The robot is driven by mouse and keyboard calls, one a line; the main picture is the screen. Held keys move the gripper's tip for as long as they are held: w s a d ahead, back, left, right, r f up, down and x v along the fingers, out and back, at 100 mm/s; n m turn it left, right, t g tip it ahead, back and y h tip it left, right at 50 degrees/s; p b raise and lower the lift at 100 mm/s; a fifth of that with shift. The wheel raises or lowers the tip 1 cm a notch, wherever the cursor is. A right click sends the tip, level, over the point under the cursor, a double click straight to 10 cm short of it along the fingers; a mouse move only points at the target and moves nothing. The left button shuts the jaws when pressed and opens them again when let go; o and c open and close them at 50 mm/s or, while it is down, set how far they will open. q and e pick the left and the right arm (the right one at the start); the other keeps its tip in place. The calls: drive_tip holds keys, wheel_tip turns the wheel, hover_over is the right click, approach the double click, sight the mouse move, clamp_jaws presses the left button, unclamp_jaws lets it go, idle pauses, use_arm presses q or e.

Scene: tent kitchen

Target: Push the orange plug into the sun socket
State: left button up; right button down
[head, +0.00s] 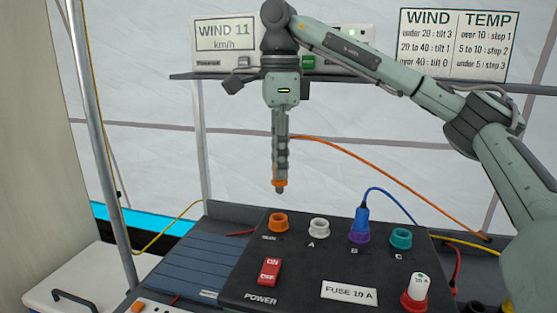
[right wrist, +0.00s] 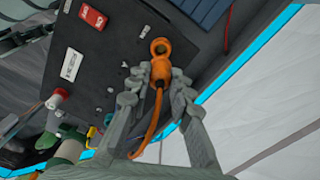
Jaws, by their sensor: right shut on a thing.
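My right gripper (head: 280,172) points straight down and is shut on the orange plug (head: 279,184). In the head view only the plug's lower end shows below the fingers. It hangs upright, a small gap above the orange sun socket (head: 278,222) on the dark panel (head: 300,262). In the right wrist view the plug (right wrist: 161,72) sits between the two fingers (right wrist: 160,82), with its orange cable (right wrist: 153,125) trailing back. The orange socket ring (right wrist: 160,46) shows just past the plug there. The small label by the socket is hard to read. My left gripper is not in view.
A white socket (head: 319,228), a teal socket (head: 401,238) and a blue plug (head: 361,219) in the purple socket stand to the right. A red power switch (head: 269,271) and a red fuse holder (head: 415,292) are nearer. A shelf (head: 215,76) runs behind.

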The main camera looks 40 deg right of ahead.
sight(279, 181)
drive_tip(key=shift+w, duration=0.2)
drive_tip(key=shift+s+f, duration=0.2)
drive_tip(key=shift+f, duration=0.6)
wheel_tip(279, 181, down, 2)
drive_tip(key=shift+f, duration=0.25)
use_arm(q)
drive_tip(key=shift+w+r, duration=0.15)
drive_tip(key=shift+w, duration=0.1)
use_arm(e)
drive_tip(key=shift+w, duration=0.1)
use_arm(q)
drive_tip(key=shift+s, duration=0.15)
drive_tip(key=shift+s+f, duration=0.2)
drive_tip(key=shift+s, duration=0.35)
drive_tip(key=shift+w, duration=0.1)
